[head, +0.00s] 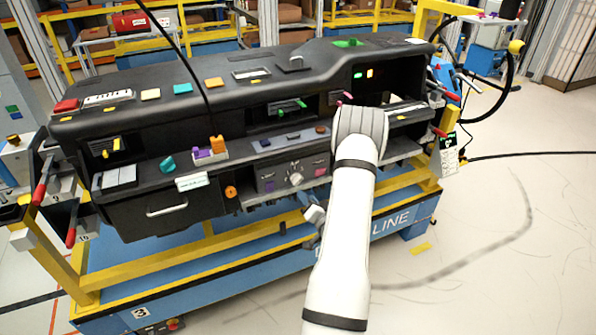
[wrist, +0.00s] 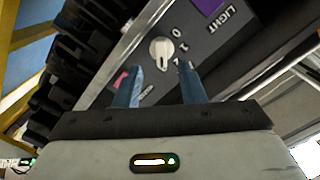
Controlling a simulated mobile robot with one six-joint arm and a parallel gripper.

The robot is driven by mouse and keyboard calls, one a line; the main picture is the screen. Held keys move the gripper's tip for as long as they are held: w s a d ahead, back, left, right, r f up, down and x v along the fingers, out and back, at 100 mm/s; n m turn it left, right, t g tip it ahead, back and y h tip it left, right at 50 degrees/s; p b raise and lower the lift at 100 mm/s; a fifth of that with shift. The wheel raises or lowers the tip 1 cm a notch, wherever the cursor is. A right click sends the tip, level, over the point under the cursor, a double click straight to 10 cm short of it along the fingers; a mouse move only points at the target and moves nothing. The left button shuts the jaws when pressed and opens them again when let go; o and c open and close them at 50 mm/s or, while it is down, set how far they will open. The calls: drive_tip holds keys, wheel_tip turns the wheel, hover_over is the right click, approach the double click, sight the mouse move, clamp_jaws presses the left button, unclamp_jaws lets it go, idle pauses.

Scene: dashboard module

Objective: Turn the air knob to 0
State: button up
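The air knob (wrist: 161,50) is a pale round dial with a raised grip bar on a grey panel. In the wrist view its bar runs roughly up and down the picture, and the marks 0 and 1 show to its right; a further mark is partly hidden by a finger. I cannot tell which mark it points to. In the head view the knob (head: 296,179) sits mid-panel, below the dashboard top. My gripper (wrist: 160,86) is open and empty, its two blue fingers apart and short of the knob.
A purple switch (wrist: 208,5) marked LIGHT and a pink switch (wrist: 121,80) flank the knob. A drawer with a pale handle (head: 167,208) and an orange button (head: 231,192) lie left on the dashboard. The blue and yellow cart (head: 250,270) stands below.

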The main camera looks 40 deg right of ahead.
sight(299, 182)
drive_tip(key=x, duration=0.2)
drive_tip(key=p+x, duration=0.1)
drive_tip(key=x, duration=0.1)
drive_tip(key=p+x, duration=0.1)
drive_tip(key=x, duration=0.2)
drive_tip(key=shift+w+d+r, duration=0.1)
drive_tip(key=shift+d+r, duration=0.1)
drive_tip(key=shift+r, duration=0.1)
drive_tip(key=shift+c, duration=0.3)
